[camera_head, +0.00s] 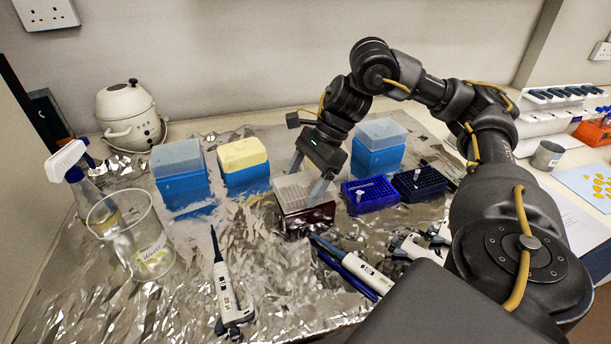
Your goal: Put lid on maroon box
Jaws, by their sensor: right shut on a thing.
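The maroon box (306,220) stands on the foil-covered bench in the middle of the view. A clear, whitish lid (291,190) is over its top, and I cannot tell whether it rests fully on the box or is slightly above it. My right gripper (309,184) reaches down from above and is shut on the lid, with one finger at its far side and one at its right side. The gripper partly hides the lid's far right part. My left gripper is not in view.
Lidded blue boxes (184,192) stand behind left, one with a yellow lid (242,153); another blue box (376,160) is behind right. A dark blue rack (370,197) stands close on the right. Pipettes (228,290) lie in front. A clear beaker (130,235) stands left.

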